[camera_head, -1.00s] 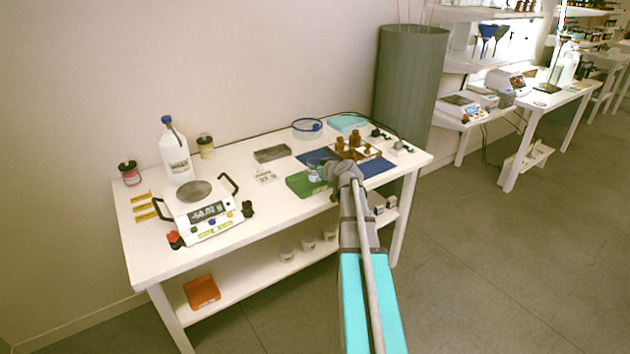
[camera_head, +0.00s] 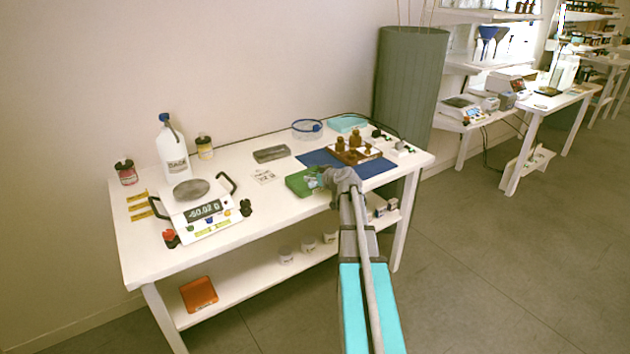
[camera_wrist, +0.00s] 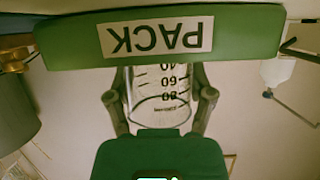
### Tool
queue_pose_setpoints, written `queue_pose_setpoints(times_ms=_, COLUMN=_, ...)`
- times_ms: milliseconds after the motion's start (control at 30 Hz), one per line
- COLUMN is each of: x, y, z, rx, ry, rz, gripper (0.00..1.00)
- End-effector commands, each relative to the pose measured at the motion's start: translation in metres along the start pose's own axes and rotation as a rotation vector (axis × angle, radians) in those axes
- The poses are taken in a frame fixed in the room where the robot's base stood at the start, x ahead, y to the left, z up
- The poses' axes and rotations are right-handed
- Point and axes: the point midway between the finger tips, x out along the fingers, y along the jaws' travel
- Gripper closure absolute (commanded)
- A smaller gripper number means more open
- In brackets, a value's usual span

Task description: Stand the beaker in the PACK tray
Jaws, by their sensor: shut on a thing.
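The green PACK tray (camera_head: 299,184) is on the white table, at its front edge. In the wrist view its labelled wall (camera_wrist: 240,35) appears upside down along the top. My gripper (camera_wrist: 163,100) is shut on the clear glass beaker (camera_wrist: 160,85), with one finger on each side. The beaker's graduation marks face the wrist camera, and its base is hidden behind the tray wall. I cannot tell whether the base touches the tray floor. In the head view my gripper (camera_head: 328,179) is at the tray's right end and largely covers the beaker.
A blue mat (camera_head: 375,168) bears a brown tray with several amber bottles, to the right behind my gripper. A grey block (camera_head: 271,154) lies behind the green tray. A balance (camera_head: 205,212) and a white bottle (camera_head: 172,150) stand to the left.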

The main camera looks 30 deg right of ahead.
Motion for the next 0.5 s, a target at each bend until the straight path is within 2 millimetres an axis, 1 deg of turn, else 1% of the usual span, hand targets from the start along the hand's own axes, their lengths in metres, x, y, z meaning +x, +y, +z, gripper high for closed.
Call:
queue_pose_setpoints(times_ms=167, x=-0.0003, y=0.0001, z=-0.0005, rx=0.000, ry=0.000, rz=0.000, gripper=0.79)
queue_pose_setpoints(times_ms=200, x=-0.0003, y=0.0001, z=-0.0005, rx=0.000, ry=0.000, rz=0.000, gripper=0.29)
queue_pose_setpoints(times_ms=267, x=-0.0003, y=0.0000, z=-0.0004, rx=0.000, ry=0.000, rz=0.000, gripper=0.18)
queue_pose_setpoints(times_ms=300, x=-0.0003, y=0.0000, z=-0.0004, rx=0.000, ry=0.000, rz=0.000, gripper=0.10)
queue_pose_setpoints(times_ms=367, x=-0.0003, y=0.0001, z=-0.0005, rx=0.000, ry=0.000, rz=0.000, gripper=0.00)
queue_pose_setpoints(times_ms=500, x=-0.0003, y=0.0000, z=-0.0004, rx=0.000, ry=0.000, rz=0.000, gripper=0.00)
